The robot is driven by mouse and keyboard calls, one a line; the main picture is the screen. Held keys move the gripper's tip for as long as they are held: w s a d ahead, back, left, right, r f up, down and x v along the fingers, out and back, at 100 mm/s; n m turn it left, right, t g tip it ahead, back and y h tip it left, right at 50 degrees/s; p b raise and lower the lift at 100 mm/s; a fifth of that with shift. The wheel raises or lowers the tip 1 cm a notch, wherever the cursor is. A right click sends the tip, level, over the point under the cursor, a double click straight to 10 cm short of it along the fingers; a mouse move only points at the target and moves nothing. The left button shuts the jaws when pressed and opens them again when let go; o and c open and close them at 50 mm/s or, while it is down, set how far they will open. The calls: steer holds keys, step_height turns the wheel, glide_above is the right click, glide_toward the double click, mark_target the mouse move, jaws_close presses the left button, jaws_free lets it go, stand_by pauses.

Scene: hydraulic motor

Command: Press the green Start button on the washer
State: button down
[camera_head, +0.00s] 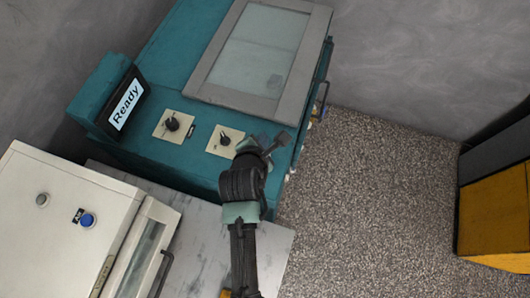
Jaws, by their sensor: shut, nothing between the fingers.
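The teal machine (185,75), which I take to be the washer, has a slanted screen (125,104) reading "Ready". Two dark knobs on pale plates, a left knob (172,124) and a right knob (225,139), sit on its top. I cannot make out a green Start button; my arm and gripper hide part of the top's near right corner. My gripper (281,143) is shut and empty, over or beside that corner, to the right of the right knob. I cannot tell whether it touches the machine.
A grey-framed glass lid (208,91) covers the teal machine's back part. A white machine (60,222) with a blue button (87,220) stands at lower left, next to a marble-like surface (193,240). A yellow cabinet (492,220) stands at right. The speckled floor (370,200) between is clear.

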step_height(320, 180, down, 5)
steer(key=b, duration=0.3)
steer(key=shift+f+b, duration=0.4)
steer(key=shift+b, duration=0.05)
steer(key=shift+f, duration=0.2)
stand_by(1.4)
steer(key=shift+f, duration=0.25)
steer(key=shift+f, duration=0.4)
stand_by(0.8)
steer(key=shift+r, duration=0.1)
steer(key=shift+r+p, duration=0.75)
steer(key=shift+p, duration=0.05)
